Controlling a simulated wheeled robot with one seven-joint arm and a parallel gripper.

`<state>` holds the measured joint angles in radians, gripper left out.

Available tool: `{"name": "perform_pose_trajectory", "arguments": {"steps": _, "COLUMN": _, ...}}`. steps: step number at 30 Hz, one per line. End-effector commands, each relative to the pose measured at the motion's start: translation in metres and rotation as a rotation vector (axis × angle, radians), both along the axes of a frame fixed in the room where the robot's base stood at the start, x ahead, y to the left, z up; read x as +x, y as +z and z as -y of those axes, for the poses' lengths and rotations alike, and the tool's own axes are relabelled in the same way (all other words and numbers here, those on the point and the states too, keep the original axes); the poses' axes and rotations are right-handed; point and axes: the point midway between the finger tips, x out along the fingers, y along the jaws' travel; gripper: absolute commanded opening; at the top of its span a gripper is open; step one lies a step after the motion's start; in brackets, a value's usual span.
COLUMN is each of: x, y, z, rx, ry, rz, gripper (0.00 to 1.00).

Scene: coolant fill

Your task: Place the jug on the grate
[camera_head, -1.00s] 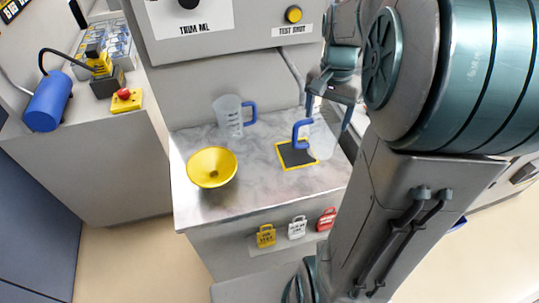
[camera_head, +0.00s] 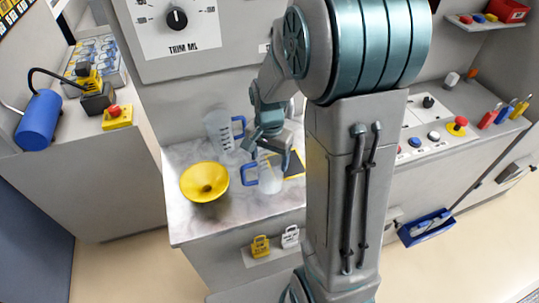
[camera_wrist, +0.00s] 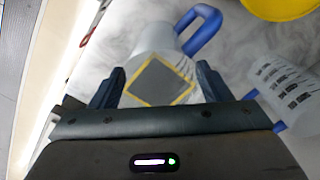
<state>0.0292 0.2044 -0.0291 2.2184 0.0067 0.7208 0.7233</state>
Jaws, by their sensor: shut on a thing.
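A clear jug with a blue handle (camera_head: 270,179) is held upright by my gripper (camera_head: 272,152), its handle pointing left. The grate (camera_head: 294,164), a dark square with a yellow border, lies on the worktop just right of the held jug and is partly hidden by it and my arm. In the wrist view the jug (camera_wrist: 152,42) is between the fingers of my gripper (camera_wrist: 160,88), and the grate (camera_wrist: 160,80) shows in line with it. Whether the jug's base touches the worktop is not clear.
A second clear jug with a blue handle (camera_head: 219,132) stands behind left. A yellow funnel (camera_head: 204,182) sits left of the held jug. A control panel (camera_head: 430,135) is at right.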

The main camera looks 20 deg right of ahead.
Motion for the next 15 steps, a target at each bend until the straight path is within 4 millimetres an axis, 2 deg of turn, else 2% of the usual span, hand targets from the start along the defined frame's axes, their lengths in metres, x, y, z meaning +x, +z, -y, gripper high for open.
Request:
{"name": "perform_pose_trajectory", "arguments": {"steps": 11, "x": 0.0003, "y": -0.0055, "z": -0.0001, "rx": 0.0, "ry": 0.001, "rz": 0.001, "gripper": 0.35}}
{"name": "perform_pose_trajectory", "arguments": {"steps": 12, "x": 0.0002, "y": -0.0037, "z": -0.0001, "rx": 0.0, "ry": 0.001, "rz": 0.001, "gripper": 0.82}}
{"name": "perform_pose_trajectory", "arguments": {"steps": 13, "x": 0.0002, "y": -0.0036, "z": -0.0001, "rx": 0.0, "ry": 0.001, "rz": 0.001, "gripper": 0.9}}
{"name": "perform_pose_trajectory", "arguments": {"steps": 15, "x": 0.0002, "y": -0.0035, "z": -0.0001, "rx": 0.0, "ry": 0.001, "rz": 0.001, "gripper": 0.93}}
